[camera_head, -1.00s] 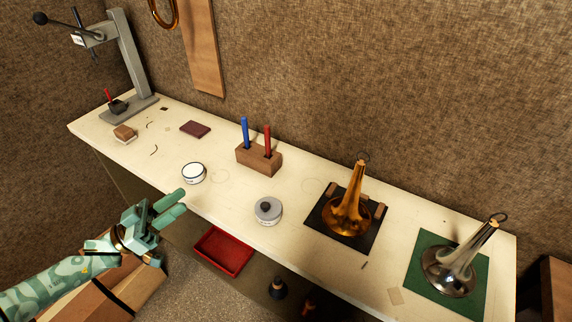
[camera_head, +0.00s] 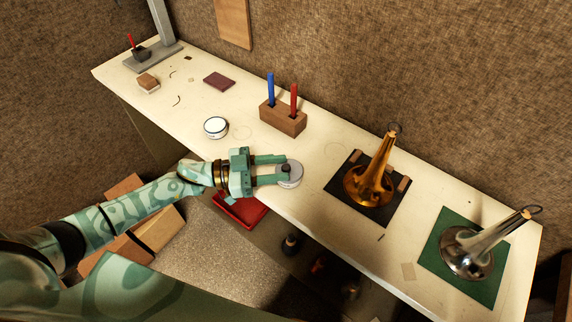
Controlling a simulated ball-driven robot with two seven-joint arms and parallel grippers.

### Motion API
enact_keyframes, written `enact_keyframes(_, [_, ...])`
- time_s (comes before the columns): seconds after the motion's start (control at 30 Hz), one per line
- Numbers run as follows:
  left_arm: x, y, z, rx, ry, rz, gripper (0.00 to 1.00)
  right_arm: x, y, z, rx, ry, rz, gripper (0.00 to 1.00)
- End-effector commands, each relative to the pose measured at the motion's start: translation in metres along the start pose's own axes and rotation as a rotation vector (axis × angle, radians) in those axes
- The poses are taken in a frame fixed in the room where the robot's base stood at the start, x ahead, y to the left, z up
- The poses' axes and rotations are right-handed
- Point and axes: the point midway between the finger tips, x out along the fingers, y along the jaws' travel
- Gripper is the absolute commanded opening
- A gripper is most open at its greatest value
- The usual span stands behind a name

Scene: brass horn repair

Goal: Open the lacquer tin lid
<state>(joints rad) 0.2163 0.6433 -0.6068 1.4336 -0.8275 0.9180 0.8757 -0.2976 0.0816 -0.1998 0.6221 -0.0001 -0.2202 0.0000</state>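A round grey tin (camera_head: 295,180) with a dark knob (camera_head: 286,168) on its lid sits near the bench's front edge; its lid looks closed. My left gripper (camera_head: 286,169) reaches over it from the left, one finger on each side of the knob. The fingers are apart, with a gap visible beside the knob, so it is open. The fingers cover part of the lid. A round white-topped tin (camera_head: 215,126) stands to the left, apart from the gripper. I cannot tell from labels which tin holds lacquer. My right gripper is not in view.
A wooden block (camera_head: 283,119) with a blue and a red tool stands behind. A brass horn bell (camera_head: 370,184) on a black mat and a silver bell (camera_head: 467,252) on a green mat are to the right. A red tray (camera_head: 243,212) lies below the bench's front edge.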

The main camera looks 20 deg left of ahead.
Motion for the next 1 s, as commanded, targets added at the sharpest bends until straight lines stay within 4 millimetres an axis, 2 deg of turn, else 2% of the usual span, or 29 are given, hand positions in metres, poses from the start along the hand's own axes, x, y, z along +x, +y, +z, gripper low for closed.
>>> enact_keyframes(0.1, [0.016,0.0,0.0,-0.001,0.0,0.0,0.36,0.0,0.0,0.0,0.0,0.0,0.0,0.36])
enact_keyframes(0.2, [0.023,0.0,0.0,0.0,0.0,-0.001,0.36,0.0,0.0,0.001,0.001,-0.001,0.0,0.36])
enact_keyframes(0.5, [0.026,0.0,0.0,-0.001,-0.001,-0.001,0.36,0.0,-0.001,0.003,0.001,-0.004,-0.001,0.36])
enact_keyframes(0.53, [0.026,0.0,0.0,-0.001,-0.001,-0.001,0.31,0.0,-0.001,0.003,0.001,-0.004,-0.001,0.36])
enact_keyframes(0.63, [0.026,0.0,0.0,-0.001,-0.001,0.0,0.03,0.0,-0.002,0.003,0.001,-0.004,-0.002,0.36])
enact_keyframes(0.67, [0.026,0.0,0.0,-0.001,-0.001,-0.001,0.0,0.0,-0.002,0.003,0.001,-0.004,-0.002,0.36])
enact_keyframes(0.87, [0.025,0.0,-0.001,-0.004,-0.004,-0.001,0.0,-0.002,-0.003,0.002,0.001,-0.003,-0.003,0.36])
enact_keyframes(1.0, [0.026,-0.001,-0.005,-0.022,-0.025,0.0,0.0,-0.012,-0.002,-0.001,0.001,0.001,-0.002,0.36])
